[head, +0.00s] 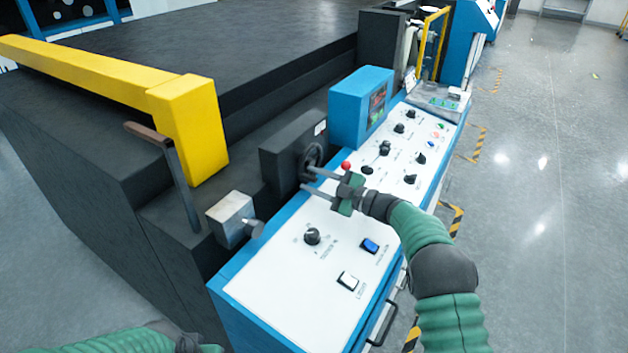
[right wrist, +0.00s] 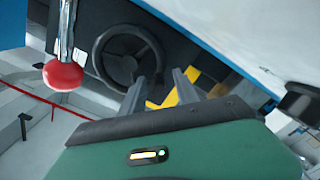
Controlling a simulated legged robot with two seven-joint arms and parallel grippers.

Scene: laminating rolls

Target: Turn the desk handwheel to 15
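The desk handwheel (head: 312,156) is a small black spoked wheel on the side of a dark box at the desk's back edge. My right gripper (head: 307,179) is at the wheel's lower front, its two fingers apart and pointing toward it. In the right wrist view the handwheel (right wrist: 127,62) is beyond and left of the fingertips (right wrist: 161,78), with nothing between them. I cannot tell if a finger touches the rim. No readable number shows by the wheel. At the bottom left of the head view only my left forearm and a bit of green at its end (head: 209,349) show; its fingers are out of frame.
A red ball knob (head: 346,166) stands close behind my right gripper; it shows large in the right wrist view (right wrist: 62,76). The white panel (head: 290,270) carries black knobs and switches. A blue screen box (head: 355,105) stands behind. A yellow bar (head: 190,130) and brown-handled lever (head: 180,180) are left.

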